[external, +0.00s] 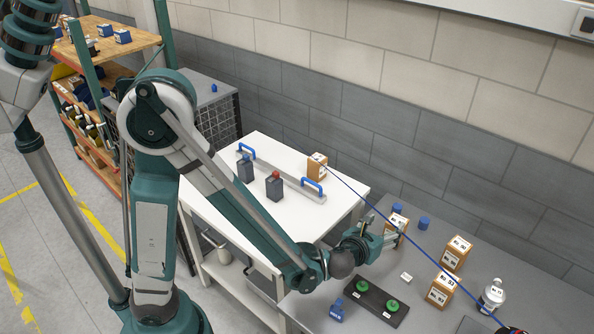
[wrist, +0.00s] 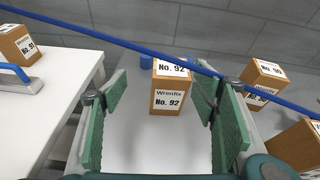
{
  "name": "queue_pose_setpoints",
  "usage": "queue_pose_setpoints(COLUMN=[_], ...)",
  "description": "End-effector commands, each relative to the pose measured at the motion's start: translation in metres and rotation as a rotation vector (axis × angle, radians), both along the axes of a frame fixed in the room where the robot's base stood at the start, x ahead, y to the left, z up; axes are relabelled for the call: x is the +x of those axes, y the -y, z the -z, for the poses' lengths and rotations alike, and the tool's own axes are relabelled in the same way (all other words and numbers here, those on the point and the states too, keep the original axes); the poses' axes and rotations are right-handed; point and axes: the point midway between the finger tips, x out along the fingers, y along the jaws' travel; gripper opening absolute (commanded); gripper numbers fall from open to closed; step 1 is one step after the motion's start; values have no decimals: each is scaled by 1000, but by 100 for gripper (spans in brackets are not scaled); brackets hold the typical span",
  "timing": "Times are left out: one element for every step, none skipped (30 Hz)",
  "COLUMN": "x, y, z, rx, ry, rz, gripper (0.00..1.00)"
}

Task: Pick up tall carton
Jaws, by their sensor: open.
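A brown carton labelled "No. 92" (wrist: 172,98) stands upright in the middle of the wrist view, framed by my two green finger pads. Other brown cartons stand at right (external: 457,253), front right (external: 441,289) and on the white table (external: 317,167). Which one is the tall carton is not clear.
A blue cable (external: 420,263) runs diagonally across both views near the cartons. The white table (external: 255,205) adjoins at left.

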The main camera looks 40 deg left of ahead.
Motion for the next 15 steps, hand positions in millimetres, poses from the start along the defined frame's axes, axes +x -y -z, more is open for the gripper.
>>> queue_pose_setpoints(x=[0,-1,-1,-1,-1,-1,-1,-1,-1,-1,-1,-1,-1,-1,-1], y=[8,10,13,15,16,17,18,18,19,19,19,18,18,18,18], z=[2,3,4,5,5,5,5,5,5,5,5,5,5,5,5], rx=[25,38,54,62,69,77,80,83,85,85,85,84,84,84,83], ry=[8,12,16,19,21,24,25,26,26,26,26,26,26,26,26], rz=[16,24,32,37,40,44,46,47,48,48,47,47,47,47,47], gripper=[59,59,59,59,59,59,59,59,59,59,59,59,59,59,59])
